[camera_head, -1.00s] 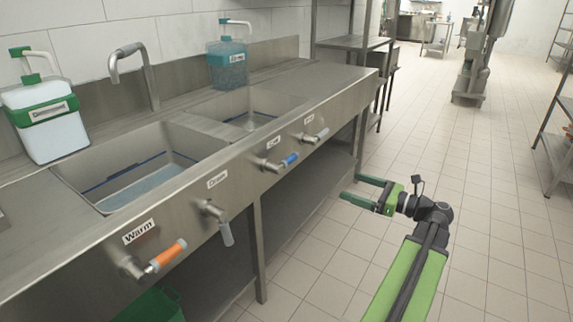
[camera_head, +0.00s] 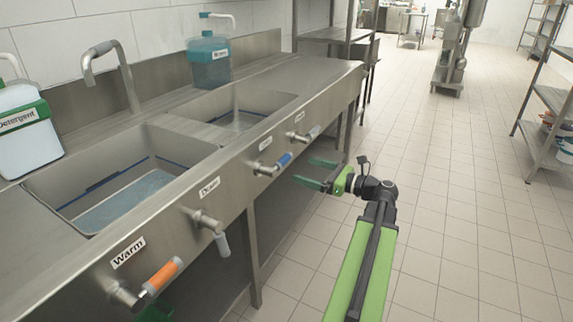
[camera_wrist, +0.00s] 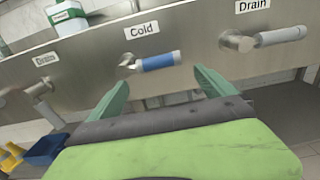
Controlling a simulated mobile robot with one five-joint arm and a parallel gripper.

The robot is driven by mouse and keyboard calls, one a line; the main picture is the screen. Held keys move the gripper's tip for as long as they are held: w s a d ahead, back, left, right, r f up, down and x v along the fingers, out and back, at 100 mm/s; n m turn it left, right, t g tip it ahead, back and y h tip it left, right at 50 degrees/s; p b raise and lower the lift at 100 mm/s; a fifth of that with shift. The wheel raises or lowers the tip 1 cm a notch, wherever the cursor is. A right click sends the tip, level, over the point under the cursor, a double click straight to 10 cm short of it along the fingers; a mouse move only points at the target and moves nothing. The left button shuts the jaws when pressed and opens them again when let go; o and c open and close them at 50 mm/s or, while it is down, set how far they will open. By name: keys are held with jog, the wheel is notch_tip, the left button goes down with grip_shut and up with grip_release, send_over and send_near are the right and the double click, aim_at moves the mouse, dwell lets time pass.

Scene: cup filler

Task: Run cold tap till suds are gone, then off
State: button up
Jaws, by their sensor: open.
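The cold tap has a blue handle (camera_head: 284,161) on the sink front and sits under a label reading Cold in the wrist view (camera_wrist: 158,62). The far right basin (camera_head: 238,118) is above it; I cannot make out suds there. My gripper (camera_head: 316,175) is open and empty, to the right of the cold tap and apart from it. In the wrist view my gripper's fingers (camera_wrist: 165,88) stand apart with the blue handle ahead, between and beyond their tips.
A drain lever (camera_head: 315,132) is right of the cold tap, and another drain lever (camera_head: 222,242) is left. The orange warm handle (camera_head: 163,276) is nearest. A detergent bottle (camera_head: 28,135) and a blue-green bottle (camera_head: 209,62) stand on the counter.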

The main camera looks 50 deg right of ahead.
aim_at(283, 161)
jog(key=x, duration=0.8)
jog(key=shift+w, duration=0.2)
grip_shut()
jog(key=shift+f, duration=0.1)
